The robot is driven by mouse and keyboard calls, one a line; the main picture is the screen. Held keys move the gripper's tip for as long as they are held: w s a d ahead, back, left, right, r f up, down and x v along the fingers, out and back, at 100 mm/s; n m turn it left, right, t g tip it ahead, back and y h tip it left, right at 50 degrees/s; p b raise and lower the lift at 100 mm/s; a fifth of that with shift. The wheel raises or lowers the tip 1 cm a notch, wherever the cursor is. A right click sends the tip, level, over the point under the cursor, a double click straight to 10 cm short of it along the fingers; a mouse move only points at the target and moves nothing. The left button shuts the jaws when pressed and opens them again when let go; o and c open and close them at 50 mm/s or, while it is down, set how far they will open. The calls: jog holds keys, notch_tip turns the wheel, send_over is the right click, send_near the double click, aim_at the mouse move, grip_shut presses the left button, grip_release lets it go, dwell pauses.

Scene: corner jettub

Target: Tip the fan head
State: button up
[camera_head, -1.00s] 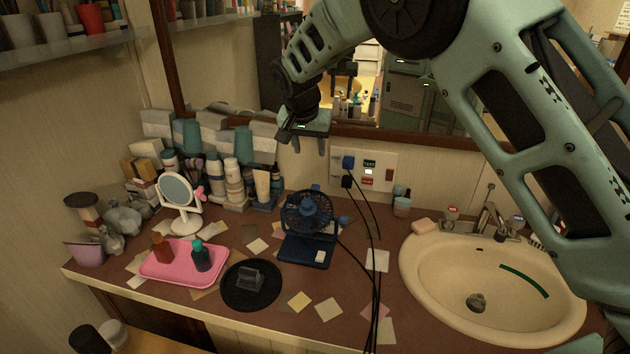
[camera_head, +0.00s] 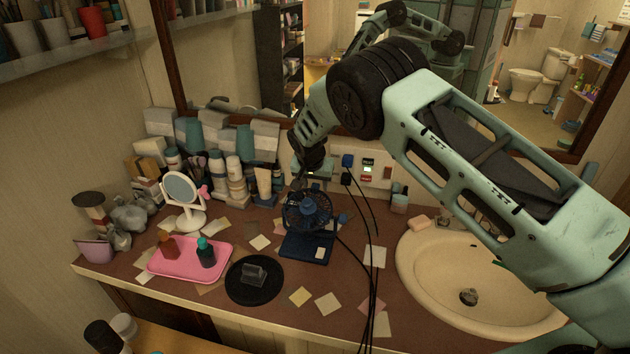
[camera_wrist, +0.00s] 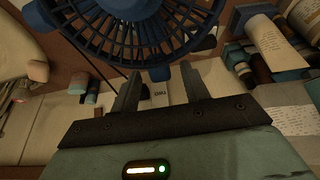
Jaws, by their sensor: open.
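The small dark blue fan stands on the brown counter. Its round caged head (camera_head: 307,209) faces forward above a flat square base (camera_head: 306,248). My gripper (camera_head: 312,180) is low behind the top of the fan head, partly hidden by it. In the wrist view the fan head (camera_wrist: 125,25) fills the top, with a blue knob at its rim close to the fingertips. My gripper (camera_wrist: 160,88) also shows there, its two fingers apart with nothing clearly between them. I cannot tell whether a finger touches the cage.
Black cables (camera_head: 370,250) hang right of the fan. A black round dish (camera_head: 254,280) and a pink tray (camera_head: 190,262) with two bottles lie left. Bottles (camera_head: 236,180) crowd the back wall. The sink (camera_head: 470,280) is at right. Paper squares lie about.

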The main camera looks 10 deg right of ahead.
jog(key=shift+f, duration=0.1)
grip_shut()
